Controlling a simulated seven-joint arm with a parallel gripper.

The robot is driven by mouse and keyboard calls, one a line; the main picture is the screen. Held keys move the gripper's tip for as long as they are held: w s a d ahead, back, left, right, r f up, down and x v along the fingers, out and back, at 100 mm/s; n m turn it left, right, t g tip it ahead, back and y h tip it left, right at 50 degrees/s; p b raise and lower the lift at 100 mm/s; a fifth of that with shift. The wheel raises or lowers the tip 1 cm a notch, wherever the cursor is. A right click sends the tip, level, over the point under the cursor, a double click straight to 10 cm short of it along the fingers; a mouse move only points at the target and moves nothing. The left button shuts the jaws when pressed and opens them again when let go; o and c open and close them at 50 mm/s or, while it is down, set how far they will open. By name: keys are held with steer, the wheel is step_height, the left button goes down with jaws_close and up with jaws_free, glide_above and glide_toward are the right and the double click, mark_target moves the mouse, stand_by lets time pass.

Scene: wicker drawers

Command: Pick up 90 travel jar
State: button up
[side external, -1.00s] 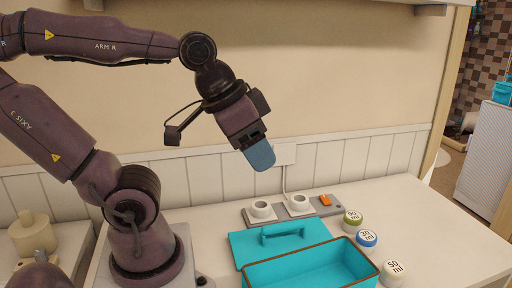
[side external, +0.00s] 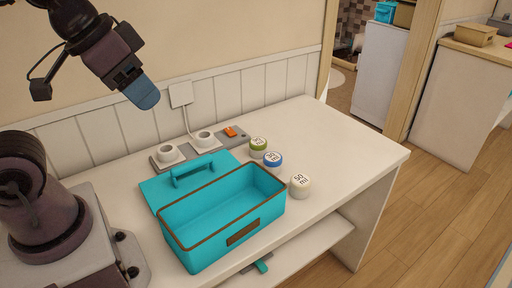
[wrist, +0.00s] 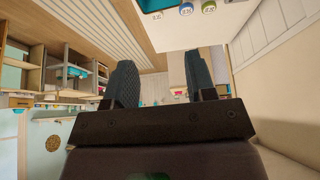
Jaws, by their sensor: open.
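The jar with a green rim and a white lid, which reads 90 ml (side external: 258,146), stands on the white counter at the back right of the teal box in the side external view. It shows at the top edge of the wrist view (wrist: 208,6). A blue-rimmed jar reading 30 ml (side external: 272,160) stands just in front of it, and a white jar reading 50 ml (side external: 300,187) is nearer the front. My gripper (side external: 142,95) is high at the upper left, well away from the jars. Its blue-grey fingers (wrist: 160,82) are apart and empty in the wrist view.
An open teal box (side external: 178,235) with its lid folded back stands left of the jars. Behind it is a grey panel (side external: 235,143) with two white round fittings and an orange switch. The counter (side external: 345,150) right of the jars is clear. A shelf (side external: 318,238) lies below.

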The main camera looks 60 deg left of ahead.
steer(key=shift+o, duration=0.4)
steer(key=o, duration=0.6)
steer(key=shift+o, duration=0.2)
steer(key=w+a+f+n+g+h, duration=0.1)
steer(key=w+a+f+n+h, duration=0.1)
steer(key=w+f+n+h, duration=0.45)
steer(key=w+a+f+n+h, duration=0.1)
steer(key=w+a+f+n, duration=0.15)
steer(key=w+n, duration=0.7)
steer(key=n+t+y, duration=0.2)
steer(key=n+t, duration=0.5)
steer(key=n, duration=0.8)
glide_toward(256, 141)
steer(key=shift+v, duration=1.05)
steer(key=shift+w+d+f+t, duration=0.15)
steer(key=shift+f+t, duration=0.2)
steer(key=shift+t, duration=0.05)
steer(key=x, duration=1.2)
steer(key=shift+d+f, duration=0.15)
